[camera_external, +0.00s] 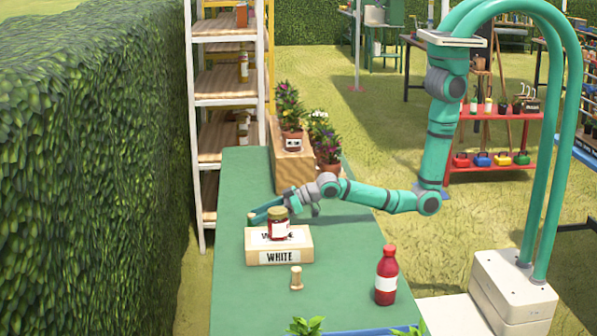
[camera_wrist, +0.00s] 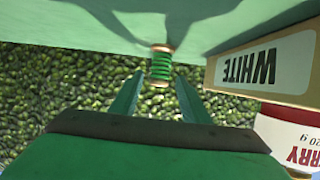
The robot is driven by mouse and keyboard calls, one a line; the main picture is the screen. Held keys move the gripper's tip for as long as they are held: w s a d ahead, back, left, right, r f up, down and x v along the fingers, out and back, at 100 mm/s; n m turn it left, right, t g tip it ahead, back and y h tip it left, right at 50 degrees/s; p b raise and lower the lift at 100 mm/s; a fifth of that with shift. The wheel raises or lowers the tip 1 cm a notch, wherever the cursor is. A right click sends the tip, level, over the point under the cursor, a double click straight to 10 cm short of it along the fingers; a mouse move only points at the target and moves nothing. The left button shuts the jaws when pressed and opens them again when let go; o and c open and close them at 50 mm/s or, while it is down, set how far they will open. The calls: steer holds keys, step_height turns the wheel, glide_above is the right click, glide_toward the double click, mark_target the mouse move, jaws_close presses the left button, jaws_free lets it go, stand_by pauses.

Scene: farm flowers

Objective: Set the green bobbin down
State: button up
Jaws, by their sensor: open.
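The green bobbin (camera_wrist: 161,66) has green thread between two wooden flanges. In the wrist view, which is upside down, it appears to stand upright on the green tabletop (camera_wrist: 90,22). My gripper (camera_wrist: 160,80) is open, with one finger on each side of the bobbin's line and a gap to each. The bobbin is at the fingertips; I cannot tell how far it sits between them. In the external view my gripper (camera_external: 262,214) is low over the table's left side, behind the white-labelled box, and the bobbin is mostly hidden there.
A box marked WHITE (camera_external: 279,258) is close beside my gripper, with a jar (camera_external: 278,226) on top. A pale bobbin (camera_external: 296,278) and a red bottle (camera_external: 386,276) stand in front. Potted plants on a wooden block (camera_external: 292,165) are behind. A hedge (camera_external: 90,180) lies left.

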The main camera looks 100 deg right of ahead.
steer(key=shift+v, duration=2.5)
